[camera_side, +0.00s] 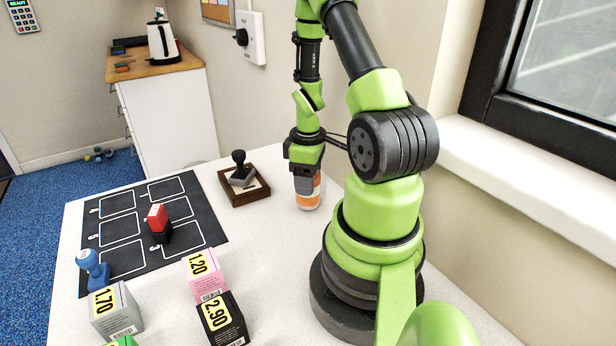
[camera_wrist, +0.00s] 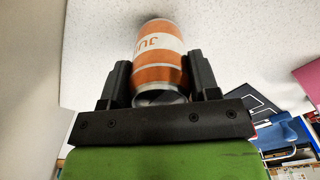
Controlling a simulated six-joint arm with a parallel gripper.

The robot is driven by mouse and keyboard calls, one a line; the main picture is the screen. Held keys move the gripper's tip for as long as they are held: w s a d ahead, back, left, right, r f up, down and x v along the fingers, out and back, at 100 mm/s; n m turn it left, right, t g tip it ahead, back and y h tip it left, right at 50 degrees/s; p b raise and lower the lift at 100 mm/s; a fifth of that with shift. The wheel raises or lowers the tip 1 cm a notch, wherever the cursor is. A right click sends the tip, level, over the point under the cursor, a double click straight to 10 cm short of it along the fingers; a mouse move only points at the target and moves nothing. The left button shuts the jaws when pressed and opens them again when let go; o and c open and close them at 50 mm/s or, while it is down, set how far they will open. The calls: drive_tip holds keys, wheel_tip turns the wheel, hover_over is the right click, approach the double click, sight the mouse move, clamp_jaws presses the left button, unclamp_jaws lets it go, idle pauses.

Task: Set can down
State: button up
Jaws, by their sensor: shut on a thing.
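An orange and white can (camera_side: 308,194) is upright at the back right of the white table, close to its surface. I cannot tell whether its base touches the table. My gripper (camera_side: 305,172) points down and is shut on the upper part of the can. In the wrist view the can (camera_wrist: 161,58) sits between the two dark fingers of my gripper (camera_wrist: 160,88), with part of its lettering showing.
A stamp on a wooden base (camera_side: 243,185) stands left of the can. A black mat with white outlined cells (camera_side: 125,256) holds a red and black block (camera_side: 158,222). Price-marked cartons (camera_side: 205,275) and a blue stamp (camera_side: 93,270) are nearer the front. The white table (camera_side: 275,240) is clear between.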

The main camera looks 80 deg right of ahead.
drive_tip(key=shift+f, duration=0.1)
drive_tip(key=o, duration=0.9)
wheel_tip(320, 180, up, 12)
drive_tip(key=shift+f, duration=0.1)
drive_tip(key=w+a+r+m+t, duration=0.2)
drive_tip(key=w+a+r+t, duration=0.25)
drive_tip(key=a+r, duration=0.65)
drive_tip(key=s+a+r+t, duration=0.1)
drive_tip(key=a, duration=0.3)
drive_tip(key=s+a+r+m+y, duration=0.1)
drive_tip(key=s+a, duration=0.1)
drive_tip(key=a, duration=0.1)
drive_tip(key=s+a+r+m+t+y, duration=0.1)
drive_tip(key=a, duration=0.3)
drive_tip(key=shift+s+a+r+t, duration=0.2)
drive_tip(key=shift+a+t, duration=0.1)
drive_tip(key=shift+t, duration=0.05)
